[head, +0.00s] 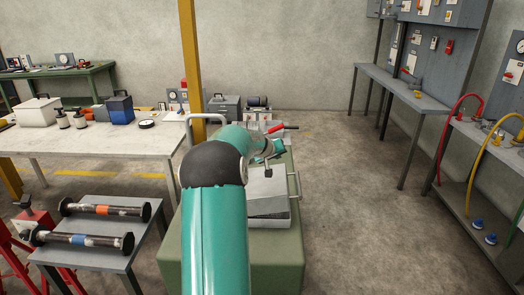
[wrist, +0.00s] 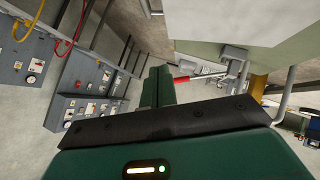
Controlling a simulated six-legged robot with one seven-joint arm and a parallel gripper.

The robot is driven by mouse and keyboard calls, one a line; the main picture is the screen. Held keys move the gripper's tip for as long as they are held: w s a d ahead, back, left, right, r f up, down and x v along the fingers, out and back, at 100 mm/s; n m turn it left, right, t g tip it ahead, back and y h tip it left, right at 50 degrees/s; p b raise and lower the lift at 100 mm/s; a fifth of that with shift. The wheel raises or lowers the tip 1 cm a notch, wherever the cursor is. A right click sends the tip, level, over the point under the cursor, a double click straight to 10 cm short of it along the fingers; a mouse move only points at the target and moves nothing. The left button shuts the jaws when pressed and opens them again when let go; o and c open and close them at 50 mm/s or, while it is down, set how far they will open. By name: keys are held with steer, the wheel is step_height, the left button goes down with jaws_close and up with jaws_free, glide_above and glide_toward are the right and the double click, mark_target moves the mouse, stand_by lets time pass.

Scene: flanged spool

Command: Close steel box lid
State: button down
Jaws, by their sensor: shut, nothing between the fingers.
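The grey steel box (head: 270,207) stands on a green bench, partly hidden behind my teal arm. Its lid (head: 266,184) lies over the top, with a dark gap along the near edge, so it looks slightly raised; the hinge is not clear. A bar handle (head: 297,186) sticks out at the right. My gripper (head: 270,152) is just beyond the lid, shut and empty. In the wrist view my gripper's fingers (wrist: 157,88) are together below a large pale grey panel (wrist: 230,22), probably part of the box. I cannot tell whether they touch it.
A red-handled tool (head: 276,128) shows behind my gripper. The green bench (head: 285,250) is clear in front of the box. A yellow post (head: 189,60) and a white table (head: 90,142) are left, with a small table of spools (head: 100,210). Open floor (head: 345,200) lies right.

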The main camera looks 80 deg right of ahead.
steer(key=s+f+m+t, duration=0.1)
steer(key=s+f+t, duration=0.1)
steer(key=s+f, duration=0.4)
steer(key=s+d+f+m+t+y, duration=0.1)
steer(key=s+f+t, duration=0.2)
steer(key=f, duration=0.8)
steer(key=s, duration=0.2)
steer(key=shift+s+d+m, duration=0.25)
steer(key=shift+s+m, duration=0.15)
